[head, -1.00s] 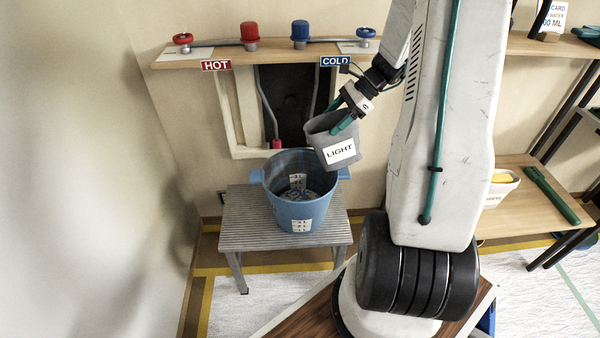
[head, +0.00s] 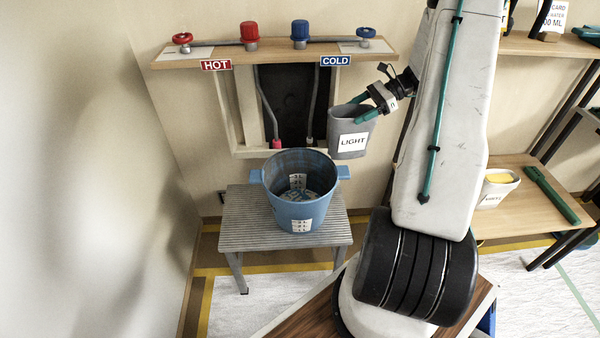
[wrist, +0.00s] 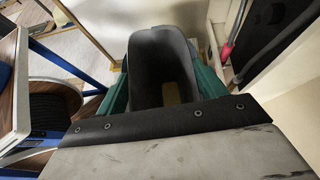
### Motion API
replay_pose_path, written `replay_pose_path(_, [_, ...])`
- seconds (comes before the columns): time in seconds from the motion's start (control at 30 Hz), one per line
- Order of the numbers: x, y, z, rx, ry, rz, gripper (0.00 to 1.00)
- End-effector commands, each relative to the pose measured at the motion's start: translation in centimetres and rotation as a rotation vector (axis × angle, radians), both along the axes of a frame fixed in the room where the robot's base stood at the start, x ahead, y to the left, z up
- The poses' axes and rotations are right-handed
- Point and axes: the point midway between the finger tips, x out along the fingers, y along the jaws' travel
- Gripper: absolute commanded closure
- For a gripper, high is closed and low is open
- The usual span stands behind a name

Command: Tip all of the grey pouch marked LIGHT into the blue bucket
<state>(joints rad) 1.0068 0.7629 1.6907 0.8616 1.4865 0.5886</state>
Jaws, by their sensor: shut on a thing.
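The grey pouch (head: 346,117) marked LIGHT is held up and right of the blue bucket (head: 301,209), clear of its rim and close to upright. My gripper (head: 364,106) is shut on it, with green fingers at its upper right side. In the wrist view the pouch (wrist: 165,48) is open towards the camera between the two green fingers. Its inside is dark grey with a small tan patch low down; I cannot tell whether that is contents. The bucket stands upright on a grey slatted stool (head: 240,222). Pale and bluish patches show on its inner bottom.
A shelf (head: 274,52) with red and blue taps runs above the bucket, with HOT and COLD signs. A dark wall recess (head: 290,105) with pipes is behind. At right, a low wooden shelf (head: 520,215) holds a pouch with yellow contents (head: 494,190) and a green tool (head: 552,196).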

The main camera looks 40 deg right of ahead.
Motion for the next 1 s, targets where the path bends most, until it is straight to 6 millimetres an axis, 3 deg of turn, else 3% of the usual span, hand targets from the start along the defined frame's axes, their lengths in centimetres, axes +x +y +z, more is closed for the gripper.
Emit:
replay_pose_path(0.33, [0.0, 0.0, 0.4, -0.001, 0.0, 0.0, 1.0])
replay_pose_path(0.7, [0.0, 0.0, 4.0, -0.002, 0.001, 0.0, 1.0])
replay_pose_path(1.0, [0.0, 0.0, 4.0, -0.001, 0.001, 0.001, 1.0])
